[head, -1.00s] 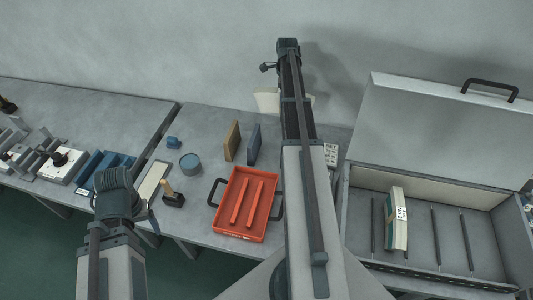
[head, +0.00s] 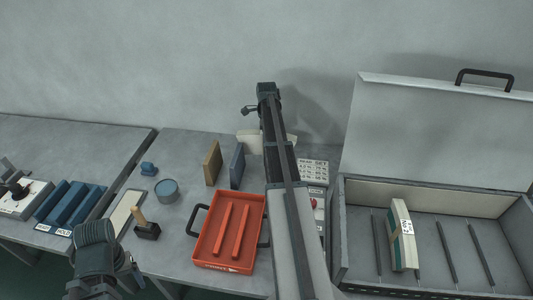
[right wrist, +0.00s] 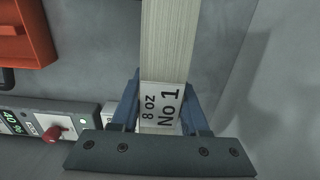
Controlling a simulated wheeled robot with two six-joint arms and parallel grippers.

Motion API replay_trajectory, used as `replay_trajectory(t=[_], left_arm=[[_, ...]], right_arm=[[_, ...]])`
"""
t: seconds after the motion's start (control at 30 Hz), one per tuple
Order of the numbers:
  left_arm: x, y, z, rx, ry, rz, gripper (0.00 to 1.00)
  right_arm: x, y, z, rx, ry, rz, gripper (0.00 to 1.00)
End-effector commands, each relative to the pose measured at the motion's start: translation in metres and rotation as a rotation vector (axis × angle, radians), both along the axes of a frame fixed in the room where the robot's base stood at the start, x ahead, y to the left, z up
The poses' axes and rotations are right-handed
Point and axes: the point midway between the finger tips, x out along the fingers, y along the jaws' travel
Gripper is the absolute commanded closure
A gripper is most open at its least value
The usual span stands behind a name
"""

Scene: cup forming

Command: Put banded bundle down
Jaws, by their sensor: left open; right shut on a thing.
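My right gripper (right wrist: 160,105) is shut on a cream paper bundle (right wrist: 168,40) with a white label reading "8 oz No 1". In the head view the bundle (head: 249,141) shows partly behind my right arm, near the wall at the back of the bench. Whether it touches the bench is not clear, and its band cannot be made out. The right fingertips are hidden in the head view. A similar labelled bundle (head: 401,250) stands in the open grey case (head: 452,228) at right. My left gripper (head: 98,264) is open at lower left; its fingertips are mostly hidden.
A red tray (head: 209,248) with two ribs lies front centre. A brown block (head: 212,162) and a blue block (head: 237,166) stand behind it. A round blue tin (head: 166,190) and a wooden-handled stamp (head: 147,230) are left of it. The case's raised lid (head: 435,135) blocks the back right.

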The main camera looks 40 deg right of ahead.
Motion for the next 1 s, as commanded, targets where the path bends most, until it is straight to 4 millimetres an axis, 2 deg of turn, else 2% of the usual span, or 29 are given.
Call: replay_trajectory(t=[0.17,0.5,0.97,1.0], left_arm=[[0.000,0.000,-0.006,0.000,0.000,0.000,0.25],[0.000,0.000,-0.045,0.000,0.000,0.000,0.25],[0.000,0.000,-0.048,0.000,0.000,0.000,0.25],[0.000,0.000,-0.047,0.000,0.000,0.000,0.25]], right_arm=[[0.000,0.000,-0.006,0.000,0.000,0.000,1.00],[0.000,0.000,-0.045,0.000,0.000,0.000,1.00],[0.000,0.000,-0.048,0.000,0.000,0.000,1.00],[0.000,0.000,-0.047,0.000,0.000,0.000,0.50]])
